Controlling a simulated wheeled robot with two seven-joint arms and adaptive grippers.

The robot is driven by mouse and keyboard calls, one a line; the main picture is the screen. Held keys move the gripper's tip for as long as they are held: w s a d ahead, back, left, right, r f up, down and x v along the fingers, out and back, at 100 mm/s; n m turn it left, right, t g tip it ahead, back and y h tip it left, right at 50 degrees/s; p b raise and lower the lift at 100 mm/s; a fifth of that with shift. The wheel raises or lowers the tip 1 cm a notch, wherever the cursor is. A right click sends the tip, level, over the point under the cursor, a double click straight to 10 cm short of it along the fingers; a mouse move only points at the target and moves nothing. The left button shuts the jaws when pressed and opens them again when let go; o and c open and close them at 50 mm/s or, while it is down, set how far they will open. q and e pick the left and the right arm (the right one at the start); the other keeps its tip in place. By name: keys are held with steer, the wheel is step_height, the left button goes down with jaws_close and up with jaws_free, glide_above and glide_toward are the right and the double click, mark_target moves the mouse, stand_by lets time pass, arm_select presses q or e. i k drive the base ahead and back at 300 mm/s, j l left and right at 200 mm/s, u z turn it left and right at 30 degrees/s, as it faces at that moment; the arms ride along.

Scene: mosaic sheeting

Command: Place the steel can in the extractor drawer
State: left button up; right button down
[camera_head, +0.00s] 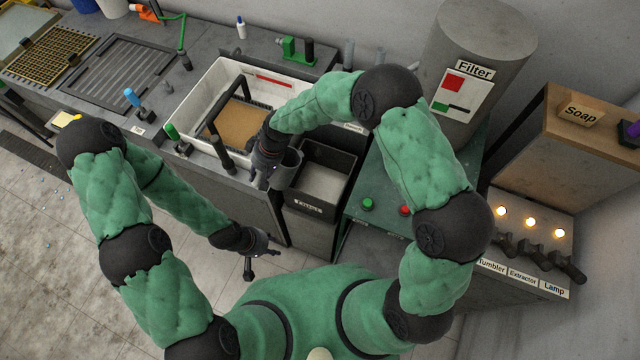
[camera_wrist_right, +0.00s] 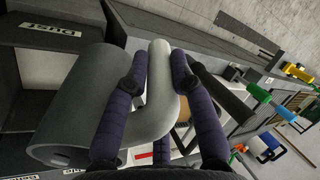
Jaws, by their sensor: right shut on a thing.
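The steel can (camera_head: 287,172) is a grey mug-like cylinder with a side handle. My right gripper (camera_head: 264,167) is shut on its handle (camera_wrist_right: 162,85), and the can body (camera_wrist_right: 75,110) fills the left of the right wrist view. I cannot tell the can's height above the rim. My left gripper (camera_head: 260,259) is open and empty, low in front of the counter.
A white tub (camera_head: 190,97) with a brown sheet inside stands left of the drawer, with a dark bar by its front edge. Right of the drawer is a green panel with green (camera_head: 368,203) and red buttons. The grey filter cylinder (camera_head: 475,55) stands behind it.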

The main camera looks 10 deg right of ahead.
mark_target(381, 268)
steer(key=k, duration=1)
